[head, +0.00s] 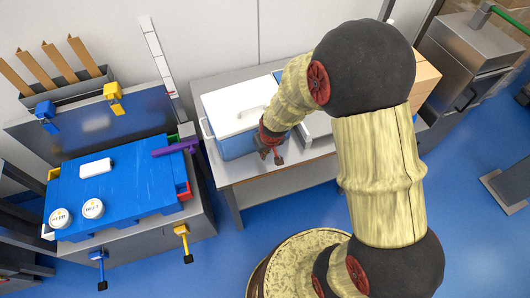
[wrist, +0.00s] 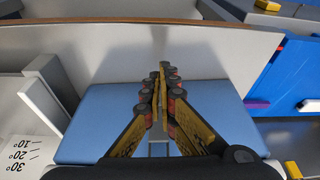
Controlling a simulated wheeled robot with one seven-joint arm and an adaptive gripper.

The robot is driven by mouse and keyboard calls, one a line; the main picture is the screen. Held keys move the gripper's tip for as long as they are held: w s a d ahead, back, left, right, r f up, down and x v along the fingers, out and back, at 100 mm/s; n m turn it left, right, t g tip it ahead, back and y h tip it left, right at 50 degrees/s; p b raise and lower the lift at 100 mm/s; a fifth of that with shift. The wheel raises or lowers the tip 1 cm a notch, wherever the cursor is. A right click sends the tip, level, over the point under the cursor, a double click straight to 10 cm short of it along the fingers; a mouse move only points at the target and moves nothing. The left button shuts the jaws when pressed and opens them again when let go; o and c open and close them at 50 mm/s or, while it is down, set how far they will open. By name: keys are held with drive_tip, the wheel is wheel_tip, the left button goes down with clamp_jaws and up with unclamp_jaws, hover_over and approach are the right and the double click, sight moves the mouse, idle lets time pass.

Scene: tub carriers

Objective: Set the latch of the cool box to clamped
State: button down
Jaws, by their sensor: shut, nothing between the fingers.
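The cool box (head: 238,146) is blue with a white lid (head: 235,95). It stands on a grey bench in the head view, lid lying on top. My gripper (head: 271,155) is at its front right side, pointing down; I cannot tell whether it touches the box. In the wrist view the fingers of my gripper (wrist: 162,82) are together and empty, over a light blue surface. A small pale frame shows low between the fingers; I cannot tell whether it is the latch. The latch's position cannot be made out.
The grey bench (head: 240,168) has some bare top in front of the box. Left of it stands a blue-topped unit (head: 130,190) with a purple bar (head: 175,147), two round white pots and yellow and blue handles. A grey machine (head: 465,65) stands at the right.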

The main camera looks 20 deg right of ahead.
drive_tip(key=shift+w+f, duration=0.45)
drive_tip(key=shift+f, duration=0.1)
drive_tip(key=shift+w, duration=0.15)
idle(0.5)
